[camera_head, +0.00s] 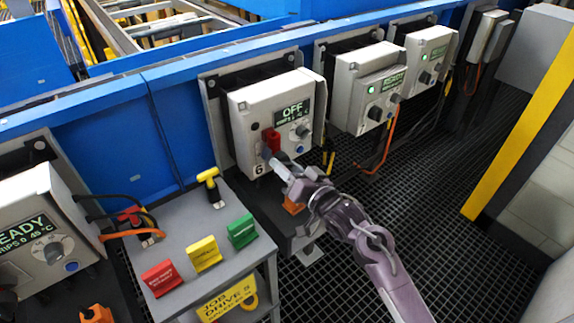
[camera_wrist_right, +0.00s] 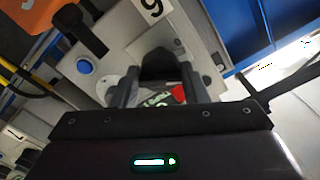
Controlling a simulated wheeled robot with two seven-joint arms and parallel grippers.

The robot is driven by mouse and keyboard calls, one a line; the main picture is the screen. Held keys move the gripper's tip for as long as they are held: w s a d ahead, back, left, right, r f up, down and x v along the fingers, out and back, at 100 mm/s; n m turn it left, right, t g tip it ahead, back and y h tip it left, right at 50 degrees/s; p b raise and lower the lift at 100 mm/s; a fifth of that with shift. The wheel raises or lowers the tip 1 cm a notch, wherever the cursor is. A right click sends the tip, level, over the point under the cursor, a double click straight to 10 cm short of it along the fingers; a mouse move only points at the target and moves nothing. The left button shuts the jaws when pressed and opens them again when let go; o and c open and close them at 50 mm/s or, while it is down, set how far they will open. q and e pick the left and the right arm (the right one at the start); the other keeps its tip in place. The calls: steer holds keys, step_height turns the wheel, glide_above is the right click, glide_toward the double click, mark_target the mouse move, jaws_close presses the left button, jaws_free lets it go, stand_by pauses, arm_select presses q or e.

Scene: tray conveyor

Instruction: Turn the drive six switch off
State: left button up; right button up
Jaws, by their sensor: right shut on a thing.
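The drive six box (camera_head: 240,110) is a light grey cabinet on the blue rail, marked 6, with a lit display (camera_head: 292,112) that reads OFF. My right gripper (camera_head: 270,157) reaches its front from the lower right. In the right wrist view, its two fingers (camera_wrist_right: 158,80) are shut around a black switch handle (camera_wrist_right: 157,63). The handle is hidden behind the gripper in the head view. A red part (camera_head: 272,140) sits just above the fingertips. A grey dial (camera_head: 302,131) and a blue button (camera_head: 300,149) are to the right. My left gripper is not in view.
A grey stand (camera_head: 185,215) at the lower left carries red, yellow and green tags and a yellow-handled item (camera_head: 209,180). Boxes reading READY are to the right (camera_head: 362,75) and far left (camera_head: 35,190). Cables hang beneath the boxes. Dark grating (camera_head: 430,170) lies open at the right.

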steer(key=shift+n, duration=0.9)
steer(key=shift+n+p, duration=0.5)
steer(key=shift+n, duration=1.4)
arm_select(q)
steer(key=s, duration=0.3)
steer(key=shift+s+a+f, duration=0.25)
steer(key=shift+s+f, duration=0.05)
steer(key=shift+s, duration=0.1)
arm_select(e)
steer(key=shift+d+n, duration=0.1)
steer(key=shift+n, duration=0.2)
steer(key=o, duration=1)
steer(key=shift+c, duration=0.2)
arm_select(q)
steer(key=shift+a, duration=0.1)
